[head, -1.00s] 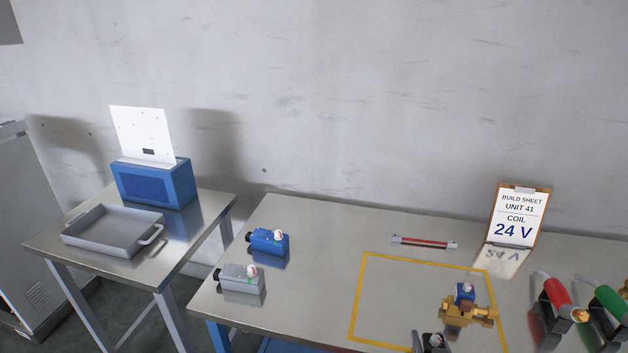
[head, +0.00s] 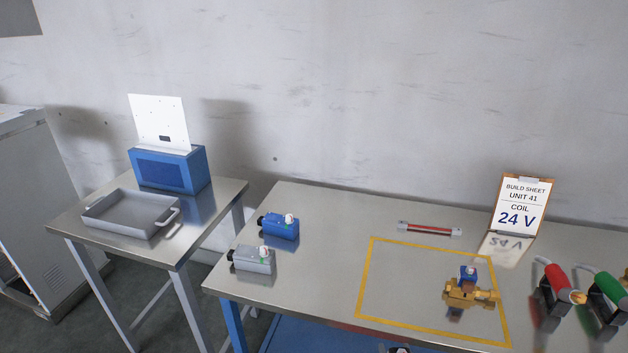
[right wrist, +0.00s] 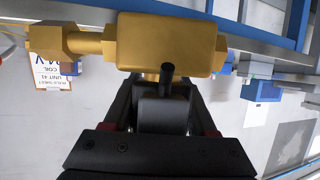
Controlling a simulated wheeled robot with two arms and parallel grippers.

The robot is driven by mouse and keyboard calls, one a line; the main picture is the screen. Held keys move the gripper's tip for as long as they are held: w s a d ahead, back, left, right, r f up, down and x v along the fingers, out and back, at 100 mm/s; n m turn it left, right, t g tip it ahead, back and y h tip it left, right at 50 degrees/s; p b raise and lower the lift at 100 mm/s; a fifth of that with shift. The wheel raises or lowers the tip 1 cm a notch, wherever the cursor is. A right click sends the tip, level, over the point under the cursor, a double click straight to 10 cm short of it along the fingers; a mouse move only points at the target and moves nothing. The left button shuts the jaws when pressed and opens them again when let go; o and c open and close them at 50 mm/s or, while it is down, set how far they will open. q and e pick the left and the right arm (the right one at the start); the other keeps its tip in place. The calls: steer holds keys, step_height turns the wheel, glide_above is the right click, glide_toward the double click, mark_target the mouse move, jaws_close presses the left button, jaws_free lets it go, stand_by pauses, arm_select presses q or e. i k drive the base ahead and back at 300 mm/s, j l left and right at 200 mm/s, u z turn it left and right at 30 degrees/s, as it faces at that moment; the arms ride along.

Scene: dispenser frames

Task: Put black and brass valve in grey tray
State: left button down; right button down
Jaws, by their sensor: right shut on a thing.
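My right gripper (right wrist: 165,112) is shut on the black and brass valve. Its brass body (right wrist: 165,48) lies across the top of the right wrist view, with a dark block and stem between the fingers. In the head view only a small dark and white bit of the valve (head: 398,350) shows at the bottom edge, by the front of the bench. The rest is cut off. The grey tray (head: 97,213) stands empty on the left side table, with a pale handle on its right side. My left gripper is not in view.
A brass valve with a blue top (head: 468,291) stands inside the yellow outline (head: 372,262) on the bench. A blue coil (head: 279,227) and a grey coil (head: 252,260) lie at the bench's left. A blue box (head: 170,170) stands behind the tray. A floor gap separates the tables.

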mark_target(145, 207)
steer(key=i+j+z, duration=0.3)
steer(key=i, duration=0.15)
steer(key=i+j+z, duration=0.3)
steer(key=i, duration=0.1)
